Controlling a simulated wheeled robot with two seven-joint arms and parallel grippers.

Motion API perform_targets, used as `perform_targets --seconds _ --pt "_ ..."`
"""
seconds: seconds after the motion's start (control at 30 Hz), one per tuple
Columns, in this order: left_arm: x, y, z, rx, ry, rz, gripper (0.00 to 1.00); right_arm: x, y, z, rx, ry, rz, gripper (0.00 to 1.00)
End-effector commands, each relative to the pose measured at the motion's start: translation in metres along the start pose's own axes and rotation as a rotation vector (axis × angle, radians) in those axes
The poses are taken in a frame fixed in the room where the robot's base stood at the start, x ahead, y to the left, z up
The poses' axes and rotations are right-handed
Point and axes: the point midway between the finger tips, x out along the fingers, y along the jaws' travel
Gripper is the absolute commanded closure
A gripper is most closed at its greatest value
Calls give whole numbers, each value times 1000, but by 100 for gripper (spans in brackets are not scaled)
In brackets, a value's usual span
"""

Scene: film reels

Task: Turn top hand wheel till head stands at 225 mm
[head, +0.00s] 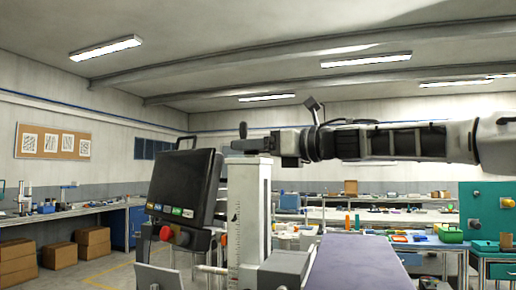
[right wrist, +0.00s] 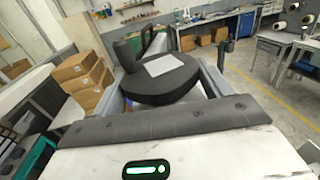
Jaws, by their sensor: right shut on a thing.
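The top hand wheel (right wrist: 160,82) is a dark disc with an upright handle (right wrist: 127,52) and a pale square on its top in the right wrist view. In the head view the wheel (head: 250,145) sits on the pale column (head: 250,205), partly hidden by my right gripper (head: 268,148). That gripper comes in level from the right and is shut on the wheel, with a finger on each side of it. The column bears a scale (head: 236,220), too small to read. A grey block (head: 285,268), perhaps the head, is low on the column. My left gripper is out of view.
A dark control box (head: 183,187) with coloured buttons and a red knob (head: 166,233) stands close left of the column. A purple-grey surface (head: 360,262) lies to its right. Cardboard boxes (head: 93,242) and loaded benches (head: 400,216) are farther back.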

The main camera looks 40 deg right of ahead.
Motion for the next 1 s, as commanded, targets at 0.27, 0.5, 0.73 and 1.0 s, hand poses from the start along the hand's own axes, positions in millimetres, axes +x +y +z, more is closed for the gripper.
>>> perform_targets --seconds 0.27,0.5,0.73,1.0 --pt "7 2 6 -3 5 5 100 0 4 -2 -6 -1 -125 45" --pt "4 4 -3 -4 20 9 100 0 6 1 -5 1 -281 45" --pt "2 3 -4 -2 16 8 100 1 6 1 -4 1 -361 45" --pt "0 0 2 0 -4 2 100 2 8 0 0 2 -446 45"
